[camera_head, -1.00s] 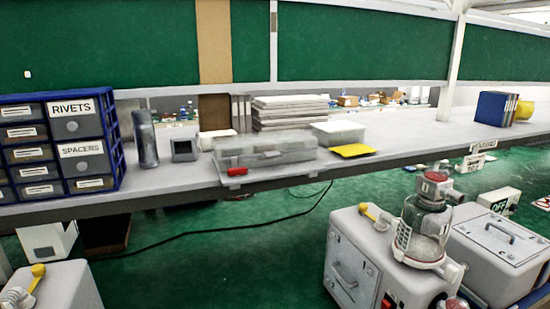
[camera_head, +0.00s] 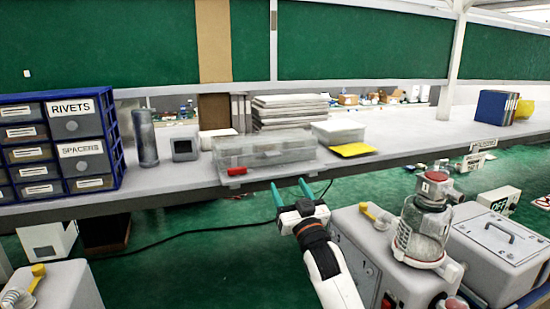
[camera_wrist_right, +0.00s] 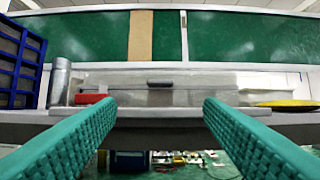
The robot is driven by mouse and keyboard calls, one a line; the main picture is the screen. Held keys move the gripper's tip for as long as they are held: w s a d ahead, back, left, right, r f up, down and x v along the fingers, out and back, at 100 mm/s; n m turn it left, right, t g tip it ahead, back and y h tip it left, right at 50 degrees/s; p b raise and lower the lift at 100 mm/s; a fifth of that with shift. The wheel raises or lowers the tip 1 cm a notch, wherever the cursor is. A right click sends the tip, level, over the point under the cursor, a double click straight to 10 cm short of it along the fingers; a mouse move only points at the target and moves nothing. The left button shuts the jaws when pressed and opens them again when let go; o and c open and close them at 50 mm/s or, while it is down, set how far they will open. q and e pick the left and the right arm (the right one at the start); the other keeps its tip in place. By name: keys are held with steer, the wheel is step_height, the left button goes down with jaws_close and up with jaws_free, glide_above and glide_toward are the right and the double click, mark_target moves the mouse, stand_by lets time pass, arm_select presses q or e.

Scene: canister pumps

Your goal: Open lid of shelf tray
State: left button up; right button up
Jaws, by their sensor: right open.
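The shelf tray (camera_head: 265,152) is a long, see-through grey box with its lid down, standing at the front of the shelf. A red piece (camera_head: 237,171) sits at its front left. In the right wrist view the tray (camera_wrist_right: 185,92) lies ahead, with a dark handle-like bar (camera_wrist_right: 160,83) at its middle and the red piece (camera_wrist_right: 91,98) to the left. My right gripper (camera_head: 297,188) is open and empty, below and in front of the shelf edge, apart from the tray. Its two teal fingers frame the tray in the wrist view. My left gripper is not in view.
On the shelf (camera_head: 420,145), a grey cylinder (camera_head: 146,140) and a small dark-faced box (camera_head: 185,147) stand left of the tray. A white container (camera_head: 338,131) and a yellow sheet (camera_head: 353,150) lie right. A pump unit (camera_head: 425,225) stands below, right of my arm.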

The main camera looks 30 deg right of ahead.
mark_target(275, 156)
steer(key=p+x, duration=0.1)
steer(key=x, duration=0.2)
steer(key=p+x, duration=0.1)
steer(key=x, duration=0.3)
steer(key=p+x, duration=0.1)
steer(key=x, duration=0.3)
steer(key=shift+s+r+p, duration=0.15)
steer(key=shift+r+p, duration=0.1)
steer(key=shift+p, duration=0.05)
steer(key=shift+w+d+r, duration=0.1)
steer(key=shift+w, duration=0.4)
jaws_close()
